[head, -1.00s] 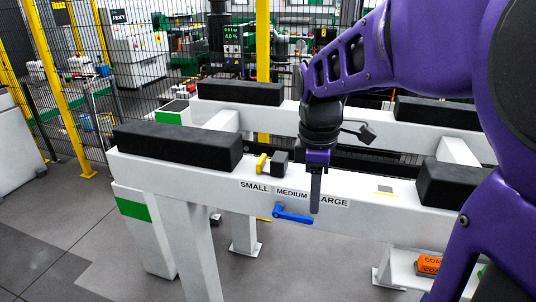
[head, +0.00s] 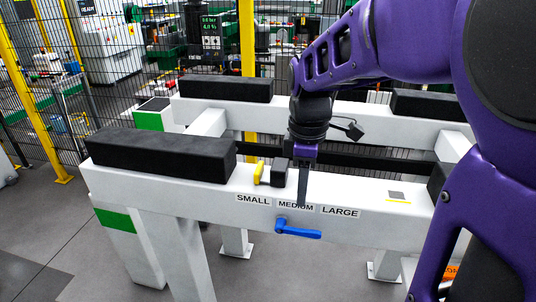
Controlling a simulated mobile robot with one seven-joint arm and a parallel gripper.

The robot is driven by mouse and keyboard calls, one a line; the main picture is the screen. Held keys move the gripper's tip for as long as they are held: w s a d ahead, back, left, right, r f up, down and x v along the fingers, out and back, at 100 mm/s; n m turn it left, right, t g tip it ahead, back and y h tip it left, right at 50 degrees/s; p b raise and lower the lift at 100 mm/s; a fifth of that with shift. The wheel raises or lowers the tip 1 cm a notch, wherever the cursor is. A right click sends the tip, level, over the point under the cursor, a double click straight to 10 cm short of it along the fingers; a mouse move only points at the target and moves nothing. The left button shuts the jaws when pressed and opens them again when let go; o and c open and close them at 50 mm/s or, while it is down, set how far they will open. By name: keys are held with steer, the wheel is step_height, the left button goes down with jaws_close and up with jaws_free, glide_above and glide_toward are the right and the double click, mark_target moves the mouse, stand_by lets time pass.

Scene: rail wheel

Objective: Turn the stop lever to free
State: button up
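A blue lever (head: 300,231) is mounted on the front face of the near white beam (head: 390,222), below the labels SMALL, MEDIUM (head: 288,204) and LARGE. Its pivot is at its left end, and its arm points right and slightly down in the picture. My gripper (head: 303,203) hangs down in front of the beam. Its fingertips cover part of the MEDIUM label, above the lever and apart from it in the picture. The fingers overlap edge-on, so their gap is hidden. I see nothing held.
A yellow piece (head: 260,172) and a small black block (head: 279,173) sit on the beam left of my gripper. A long black pad (head: 160,155) lies further left. A second white beam (head: 370,116) runs behind. The floor in front of the lever looks clear.

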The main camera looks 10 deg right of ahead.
mark_target(299, 229)
step_height(299, 229, down, 11)
steer(key=shift+r+b, duration=0.2)
steer(key=shift+b, duration=0.4)
jaws_close()
stand_by(1.1)
